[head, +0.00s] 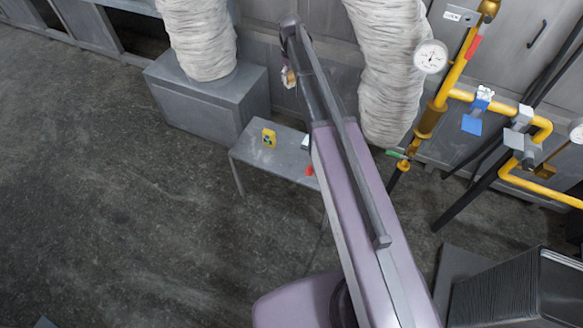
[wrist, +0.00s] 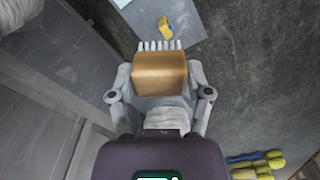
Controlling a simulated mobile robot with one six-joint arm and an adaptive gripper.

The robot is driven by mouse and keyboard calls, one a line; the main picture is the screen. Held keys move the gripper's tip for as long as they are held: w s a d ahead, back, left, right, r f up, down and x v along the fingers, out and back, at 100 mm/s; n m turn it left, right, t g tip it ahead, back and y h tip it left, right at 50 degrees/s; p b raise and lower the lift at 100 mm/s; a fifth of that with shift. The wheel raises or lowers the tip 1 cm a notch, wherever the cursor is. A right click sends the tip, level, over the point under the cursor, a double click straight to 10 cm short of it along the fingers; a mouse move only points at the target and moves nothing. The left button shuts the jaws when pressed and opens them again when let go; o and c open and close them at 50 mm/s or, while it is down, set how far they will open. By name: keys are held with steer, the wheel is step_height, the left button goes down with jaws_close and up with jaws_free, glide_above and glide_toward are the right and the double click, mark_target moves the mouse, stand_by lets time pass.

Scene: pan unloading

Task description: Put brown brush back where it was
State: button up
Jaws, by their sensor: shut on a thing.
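The brown brush (wrist: 160,66) shows in the wrist view as a tan-brown block with a row of pale bristles or teeth at its far edge. My gripper (wrist: 160,84) is shut on it, with one finger on each side. In the head view the brush (head: 289,77) is a small brown patch by the end of my arm, which hides most of the gripper. The brush appears to be in the air, above floor and table level. Its underside is hidden.
A low grey table (head: 249,155) carries a yellow item (head: 268,138); a red item (head: 309,171) is partly hidden by my arm. A grey box (head: 212,100) stands behind, under a wrapped pipe (head: 199,38). Yellow pipes (head: 448,75) with a gauge (head: 430,56) are at right.

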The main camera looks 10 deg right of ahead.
steer(key=s+f+n+b, duration=0.2)
steer(key=s+f+b, duration=0.3)
steer(key=f+b, duration=1)
steer(key=s+d+f+n+b, duration=0.1)
steer(key=s+f+b, duration=0.4)
steer(key=f+b, duration=1.1)
steer(key=s+f+n+b, duration=0.3)
steer(key=s+f+b, duration=0.2)
steer(key=f+b, duration=1)
steer(key=shift+d+f+b, duration=0.35)
steer(key=shift+f, duration=0.6)
steer(key=w, duration=0.5)
steer(key=w+f+b, duration=0.1)
steer(key=w, duration=0.4)
steer(key=w+a, duration=0.1)
steer(key=w, duration=0.4)
steer(key=shift+w+f, duration=0.2)
steer(key=shift+w, duration=0.2)
steer(key=shift+f+b, duration=0.15)
steer(key=shift+b, duration=0.2)
steer(key=shift+f+b, duration=1.65)
steer(key=shift+f, duration=0.1)
steer(key=o, duration=1)
